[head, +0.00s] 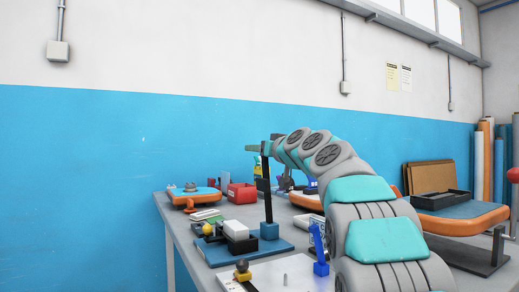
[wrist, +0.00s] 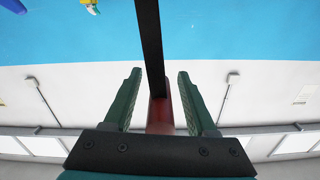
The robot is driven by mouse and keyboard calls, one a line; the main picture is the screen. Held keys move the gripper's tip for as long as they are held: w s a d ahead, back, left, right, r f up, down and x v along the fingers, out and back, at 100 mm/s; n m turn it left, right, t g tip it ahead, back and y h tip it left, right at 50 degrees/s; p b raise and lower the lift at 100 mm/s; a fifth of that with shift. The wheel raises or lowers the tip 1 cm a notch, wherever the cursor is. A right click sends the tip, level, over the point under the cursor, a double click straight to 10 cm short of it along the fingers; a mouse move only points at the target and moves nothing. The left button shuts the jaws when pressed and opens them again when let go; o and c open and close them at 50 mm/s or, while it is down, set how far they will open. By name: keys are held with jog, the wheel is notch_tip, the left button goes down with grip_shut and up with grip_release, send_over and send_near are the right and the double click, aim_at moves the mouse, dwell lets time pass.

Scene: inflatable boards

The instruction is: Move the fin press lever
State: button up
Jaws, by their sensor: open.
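The fin press has a flat blue base (head: 285,246) on the workbench. Its black lever (head: 267,190) stands nearly upright from a blue block (head: 269,231). In the wrist view the black lever (wrist: 149,35) runs down from the top edge to a dark red grip (wrist: 160,113) between my fingers. My gripper (head: 258,148) is at the lever's upper end, its green fingers (wrist: 158,76) open on either side of it. A gap shows between each finger and the lever. In the head view the red grip is mostly hidden by my gripper.
The workbench (head: 185,240) also holds a red bin (head: 242,193), an orange-edged board (head: 195,196) and a white block (head: 236,230) beside the lever. A blue clamp-like tool (head: 319,250) stands nearer.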

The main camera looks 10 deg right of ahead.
jog(key=shift+c, duration=0.2)
grip_shut()
dwell(1.1)
